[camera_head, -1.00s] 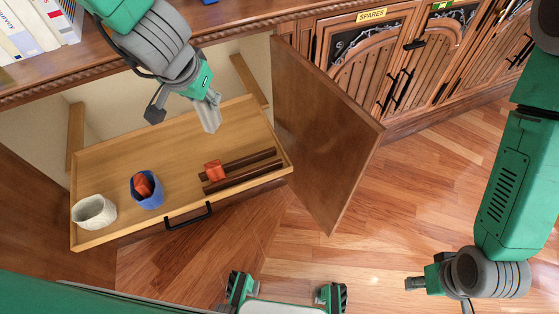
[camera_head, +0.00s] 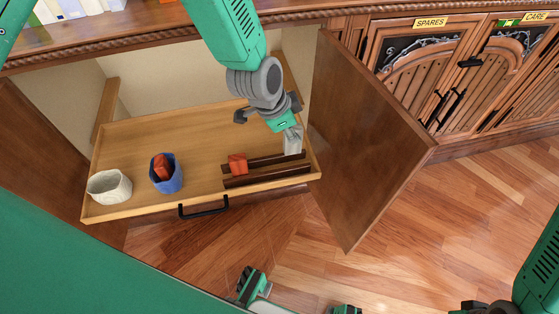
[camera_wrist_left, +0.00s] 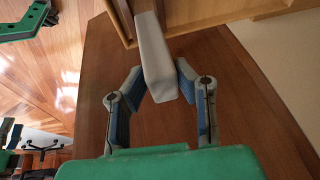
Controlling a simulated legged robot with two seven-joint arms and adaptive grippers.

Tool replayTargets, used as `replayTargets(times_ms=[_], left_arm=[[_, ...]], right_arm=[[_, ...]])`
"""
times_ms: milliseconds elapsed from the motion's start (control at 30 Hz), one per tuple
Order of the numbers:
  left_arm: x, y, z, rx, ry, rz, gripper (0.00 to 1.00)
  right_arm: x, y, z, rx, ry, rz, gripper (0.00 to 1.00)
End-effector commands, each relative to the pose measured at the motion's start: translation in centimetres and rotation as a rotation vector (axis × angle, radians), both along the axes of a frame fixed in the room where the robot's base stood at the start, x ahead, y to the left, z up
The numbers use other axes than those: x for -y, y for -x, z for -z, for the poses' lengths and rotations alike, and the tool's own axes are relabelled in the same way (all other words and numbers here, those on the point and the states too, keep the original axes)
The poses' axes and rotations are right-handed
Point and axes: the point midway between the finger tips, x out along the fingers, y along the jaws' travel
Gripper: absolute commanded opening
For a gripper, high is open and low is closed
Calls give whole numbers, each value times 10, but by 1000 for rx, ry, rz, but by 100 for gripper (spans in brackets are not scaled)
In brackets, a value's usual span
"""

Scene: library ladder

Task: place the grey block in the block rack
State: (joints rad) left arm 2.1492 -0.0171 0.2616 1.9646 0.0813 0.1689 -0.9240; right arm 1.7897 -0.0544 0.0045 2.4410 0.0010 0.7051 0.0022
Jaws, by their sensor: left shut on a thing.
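The grey block (camera_head: 292,142) is a pale, long bar, held upright-leaning in my left gripper (camera_head: 287,129). Its lower end appears over the right end of the block rack (camera_head: 268,176), two dark parallel rails on the drawer floor. I cannot tell whether it touches the rack. In the left wrist view the grey block (camera_wrist_left: 158,62) sits between both fingers of my left gripper (camera_wrist_left: 161,80). An orange-red block (camera_head: 237,163) stands at the rack's left end.
The open drawer (camera_head: 205,200) also holds a blue cup (camera_head: 174,183) with an orange-red piece inside and a white cup (camera_head: 109,187). An open cabinet door (camera_head: 360,140) stands close to the drawer's right. The back left drawer floor is clear.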

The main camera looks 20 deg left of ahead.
Motion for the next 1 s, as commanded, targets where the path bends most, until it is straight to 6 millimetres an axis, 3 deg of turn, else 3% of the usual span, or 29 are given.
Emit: replayTargets(times_ms=[33, 100, 367, 533, 900, 933, 967, 1000], left_arm=[[0, 0, 15, -2, 1, -3, 0], [0, 0, 26, -2, 0, -2, 0], [2, 0, 46, 1, -2, -3, 0], [1, 1, 73, -2, -1, -3, 0], [1, 0, 77, 0, -1, -3, 0], [1, 0, 76, 1, -2, -3, 30], [1, 0, 76, 1, -2, -3, 40], [1, 0, 76, 1, -2, -3, 44]], right_arm=[[0, 0, 8, 0, 0, 0, 40], [0, 0, 12, 0, 0, 0, 40], [0, 0, 19, 0, 0, 0, 40], [0, 0, 29, 0, 0, 0, 40], [0, 0, 30, 0, 0, 0, 40], [0, 0, 29, 0, 0, 0, 40], [0, 0, 29, 0, 0, 0, 40], [0, 0, 29, 0, 0, 0, 40]])
